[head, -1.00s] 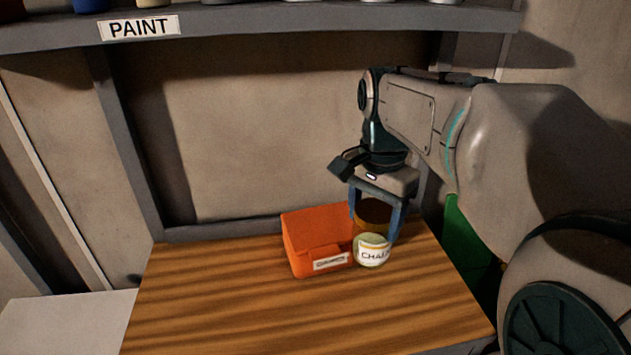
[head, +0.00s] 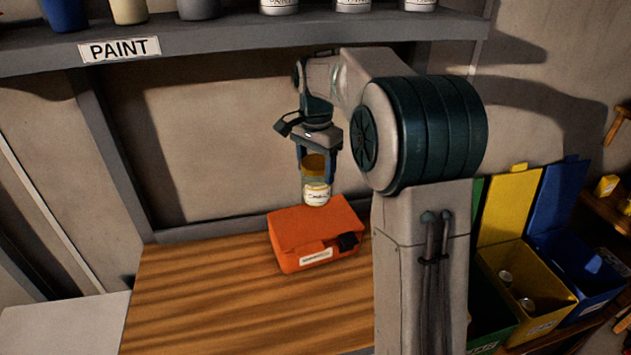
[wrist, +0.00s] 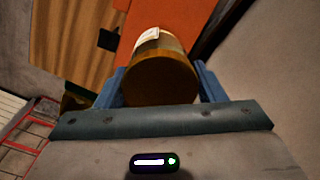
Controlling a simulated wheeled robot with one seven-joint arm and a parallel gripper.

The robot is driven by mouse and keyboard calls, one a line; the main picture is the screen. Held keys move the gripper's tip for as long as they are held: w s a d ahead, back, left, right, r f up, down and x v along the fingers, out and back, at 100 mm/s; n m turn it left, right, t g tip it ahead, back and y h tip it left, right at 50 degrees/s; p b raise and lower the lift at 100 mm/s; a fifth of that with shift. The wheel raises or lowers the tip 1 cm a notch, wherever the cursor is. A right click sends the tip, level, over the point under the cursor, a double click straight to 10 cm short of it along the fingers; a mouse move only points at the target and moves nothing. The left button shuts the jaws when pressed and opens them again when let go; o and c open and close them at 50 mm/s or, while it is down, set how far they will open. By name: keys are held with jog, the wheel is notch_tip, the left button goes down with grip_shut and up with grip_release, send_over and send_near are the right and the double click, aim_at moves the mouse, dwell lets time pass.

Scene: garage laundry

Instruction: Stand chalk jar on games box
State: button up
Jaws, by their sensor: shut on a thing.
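The chalk jar (head: 316,190) has a brown lid and a white label, and it is upright. My gripper (head: 317,172) is shut on it, with one blue finger on each side. The orange games box (head: 300,238) lies on the wooden bench, with a white label and a dark latch on its front. In the head view the jar is in front of or above the back part of the box; whether its base touches the lid I cannot tell. In the wrist view the jar (wrist: 162,75) fills the space between the fingers, with the orange box (wrist: 190,20) beyond it.
The bench top (head: 210,300) is clear left of and in front of the box. A shelf of paint cans with a PAINT sign (head: 119,49) runs above. Yellow (head: 535,300) and blue (head: 590,270) bins stand at the right.

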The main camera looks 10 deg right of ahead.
aim_at(316, 187)
jog(key=f+p, duration=0.1)
jog(key=f, duration=0.4)
jog(key=shift+s+f, duration=0.1)
jog(key=shift+s, duration=0.1)
jog(key=shift+w+f, duration=0.25)
jog(key=shift+f, duration=0.15)
jog(key=shift+f, duration=0.25)
jog(key=o, duration=1.4)
jog(key=shift+r, duration=0.15)
